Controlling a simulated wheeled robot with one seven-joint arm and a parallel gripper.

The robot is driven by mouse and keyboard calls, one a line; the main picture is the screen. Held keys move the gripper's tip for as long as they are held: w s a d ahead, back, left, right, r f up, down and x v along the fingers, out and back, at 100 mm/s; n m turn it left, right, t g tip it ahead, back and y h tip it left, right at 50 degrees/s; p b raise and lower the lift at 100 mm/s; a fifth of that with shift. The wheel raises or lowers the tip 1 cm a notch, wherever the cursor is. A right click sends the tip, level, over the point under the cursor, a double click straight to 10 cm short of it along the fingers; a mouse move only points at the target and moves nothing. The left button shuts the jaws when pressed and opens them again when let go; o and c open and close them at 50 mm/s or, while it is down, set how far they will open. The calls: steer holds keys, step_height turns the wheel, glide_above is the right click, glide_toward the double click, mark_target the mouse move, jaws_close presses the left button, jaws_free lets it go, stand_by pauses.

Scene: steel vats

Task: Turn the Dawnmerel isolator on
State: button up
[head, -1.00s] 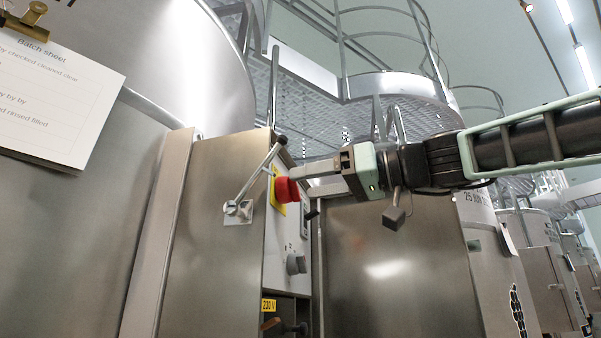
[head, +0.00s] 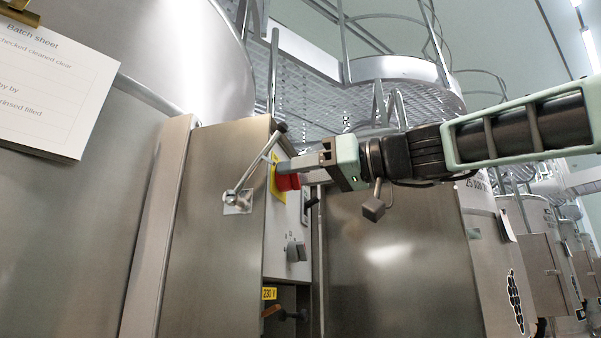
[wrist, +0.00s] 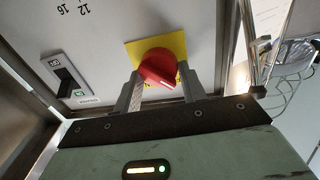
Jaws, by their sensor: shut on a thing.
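The isolator's red rotary knob (wrist: 158,70) sits on a yellow plate (wrist: 180,45) on the grey panel of a steel cabinet. In the head view the red knob (head: 288,183) shows on the cabinet's right-hand face, partly hidden by my gripper. My gripper (wrist: 160,88) has a finger on each side of the knob and is shut on it. In the head view my gripper (head: 292,172) reaches in from the right. The knob's pale mark points toward the lower right in the wrist view. The name Dawnmerel cannot be read.
A black switch (wrist: 72,82) is on the panel left of the knob in the wrist view. A grey rotary knob (head: 296,251) and a 230 V label (head: 269,294) are lower on the cabinet. A lever (head: 258,168) juts from the cabinet's side. A batch sheet (head: 50,85) hangs at left.

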steer(key=shift+m, duration=0.4)
steer(key=m, duration=0.8)
steer(key=shift+w+d+r+g+b, duration=0.1)
steer(key=shift+w+d+g+b, duration=0.05)
steer(key=shift+w+g+b, duration=0.2)
steer(key=m+p, duration=0.1)
steer(key=m, duration=0.3)
steer(key=shift+g, duration=0.25)
steer(key=m, duration=0.4)
steer(key=shift+g+p, duration=0.3)
steer(key=shift+p, duration=0.1)
steer(key=shift+f, duration=0.2)
steer(key=o, duration=1)
steer(key=shift+d, duration=0.1)
